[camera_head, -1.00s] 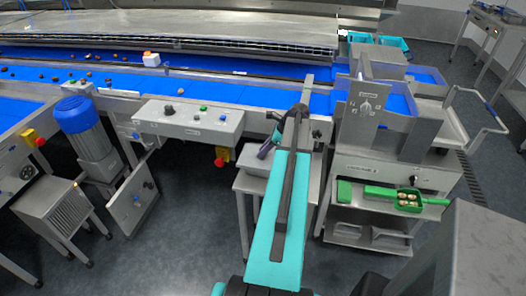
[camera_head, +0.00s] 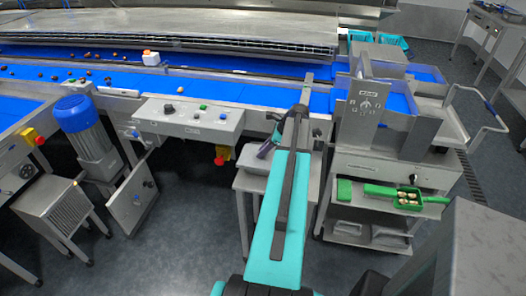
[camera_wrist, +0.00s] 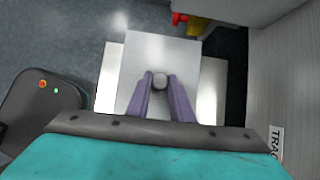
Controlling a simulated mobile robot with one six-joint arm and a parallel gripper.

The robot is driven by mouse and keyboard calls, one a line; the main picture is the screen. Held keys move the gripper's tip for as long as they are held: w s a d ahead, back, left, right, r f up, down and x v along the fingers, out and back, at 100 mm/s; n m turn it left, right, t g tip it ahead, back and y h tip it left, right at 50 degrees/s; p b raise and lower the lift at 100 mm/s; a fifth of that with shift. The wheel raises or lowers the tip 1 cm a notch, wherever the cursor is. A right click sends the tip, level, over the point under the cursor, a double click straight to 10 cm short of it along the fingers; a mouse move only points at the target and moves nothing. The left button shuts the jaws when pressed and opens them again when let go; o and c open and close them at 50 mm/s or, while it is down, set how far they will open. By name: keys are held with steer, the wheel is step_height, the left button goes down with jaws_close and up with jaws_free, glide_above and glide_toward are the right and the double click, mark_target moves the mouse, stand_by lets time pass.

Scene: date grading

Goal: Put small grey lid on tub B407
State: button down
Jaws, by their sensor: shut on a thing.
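I cannot tell whether this is the lid, a tub or both. No label B407 is readable, and I cannot tell whether the lid touches a tub.
The steel table top (camera_wrist: 213,85) shows around the lid in the wrist view. A red and yellow stop button (camera_head: 221,156) hangs under the control panel (camera_head: 190,118) close by.

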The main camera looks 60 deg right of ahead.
steer(key=shift+f, duration=0.1)
steer(key=c, duration=1.1)
jaws_free()
steer(key=shift+r+p, duration=2.7)
steer(key=shift+r, duration=0.85)
